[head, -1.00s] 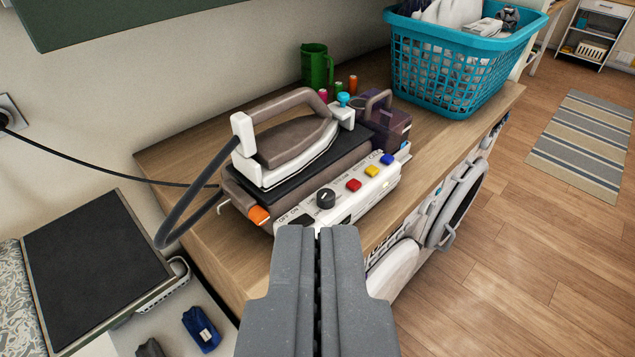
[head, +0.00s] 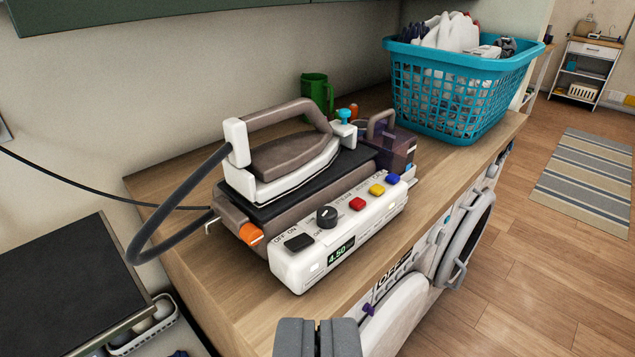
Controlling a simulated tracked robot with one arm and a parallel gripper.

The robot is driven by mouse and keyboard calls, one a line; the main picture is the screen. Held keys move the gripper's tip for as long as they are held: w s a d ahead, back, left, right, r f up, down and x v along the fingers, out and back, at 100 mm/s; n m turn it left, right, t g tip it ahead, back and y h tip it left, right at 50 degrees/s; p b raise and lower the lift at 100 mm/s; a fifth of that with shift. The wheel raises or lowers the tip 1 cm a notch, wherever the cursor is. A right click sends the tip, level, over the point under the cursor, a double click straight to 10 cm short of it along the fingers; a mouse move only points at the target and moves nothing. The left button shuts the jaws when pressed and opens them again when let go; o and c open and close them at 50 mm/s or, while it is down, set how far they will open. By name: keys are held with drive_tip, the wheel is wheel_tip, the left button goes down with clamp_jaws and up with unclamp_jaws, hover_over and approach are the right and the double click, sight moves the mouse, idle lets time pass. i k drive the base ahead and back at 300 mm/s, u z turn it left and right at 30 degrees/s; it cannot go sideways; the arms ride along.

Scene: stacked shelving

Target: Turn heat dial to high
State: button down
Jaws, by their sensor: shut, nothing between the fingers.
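The heat dial (head: 326,216) is a round dark knob with a light pointer mark on the white control panel (head: 290,270) of the steam iron station. A green display reading about 4.50 (head: 341,251) sits below the dial. A black off/on switch (head: 299,242) is to its left; red (head: 357,204), yellow (head: 377,190) and blue (head: 393,179) buttons run to its right. The iron (head: 285,160) rests on top of the station. My gripper (head: 318,322) is shut and empty at the bottom of the picture, below the panel and apart from the dial.
A teal laundry basket (head: 450,90) stands at the back right of the wooden counter (head: 230,315). A green mug (head: 317,93) is behind the iron. The iron's grey hose (head: 160,215) loops on the left. Washing machines (head: 470,235) are under the counter.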

sight(327, 216)
drive_tip(key=u, duration=0.05)
drive_tip(key=k, duration=0.65)
drive_tip(key=z, duration=0.6)
drive_tip(key=i, duration=1.45)
drive_tip(key=u, duration=0.3)
